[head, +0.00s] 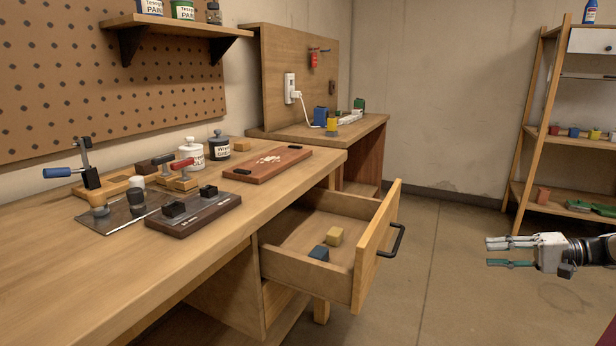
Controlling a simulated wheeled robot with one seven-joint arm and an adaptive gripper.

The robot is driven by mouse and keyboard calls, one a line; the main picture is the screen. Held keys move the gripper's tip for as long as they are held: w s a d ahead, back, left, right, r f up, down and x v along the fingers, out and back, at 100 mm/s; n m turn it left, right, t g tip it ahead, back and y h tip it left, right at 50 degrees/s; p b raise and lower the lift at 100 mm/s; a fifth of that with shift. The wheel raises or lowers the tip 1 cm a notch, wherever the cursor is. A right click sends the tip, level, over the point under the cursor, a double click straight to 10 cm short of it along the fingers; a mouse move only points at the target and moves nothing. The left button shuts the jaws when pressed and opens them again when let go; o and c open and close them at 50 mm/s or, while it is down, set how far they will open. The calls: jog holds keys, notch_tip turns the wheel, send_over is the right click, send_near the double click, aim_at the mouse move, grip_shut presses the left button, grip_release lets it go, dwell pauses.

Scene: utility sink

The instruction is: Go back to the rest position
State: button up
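My gripper (500,252) is at the right edge of the head view, in free air over the floor. Its fingers point left, and a gap shows between the upper grey finger and the lower green one. Nothing shows between them. It is apart from the open drawer (365,262), which stands to its left.
Clamps, jars and a reddish board (268,163) lie on the bench. A shelf rack (530,130) stands behind my gripper. The floor (450,300) between is clear.

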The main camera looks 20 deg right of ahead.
jog(key=w+a+r+n+g+h, duration=0.15)
jog(key=w+a+r+g, duration=0.35)
jog(key=a, duration=0.8)
jog(key=w+a+r+n+g, duration=0.25)
jog(key=a+r+g, duration=0.3)
jog(key=a, duration=0.85)
jog(key=s+a+r+n+g+h, duration=0.1)
jog(key=s+a+r+n+h, duration=0.15)
jog(key=s+a, duration=0.6)
jog(key=s+a+r+n+g+h, duration=0.1)
jog(key=s+a+r+h, duration=0.3)
jog(key=a, duration=0.7)
jog(key=s+a+f+n+t+h, duration=0.1)
jog(key=s+f, duration=0.2)
jog(key=s, duration=0.5)
jog(key=s+a+f+n+h, duration=0.1)
jog(key=s+a+f, duration=0.15)
jog(key=s, duration=0.45)
notch_tip(320, 180, up, 29)
jog(key=d+t+p, duration=0.1)
jog(key=t+p, duration=0.3)
jog(key=p, duration=2.4)
jog(key=shift+s+d+r, duration=0.15)
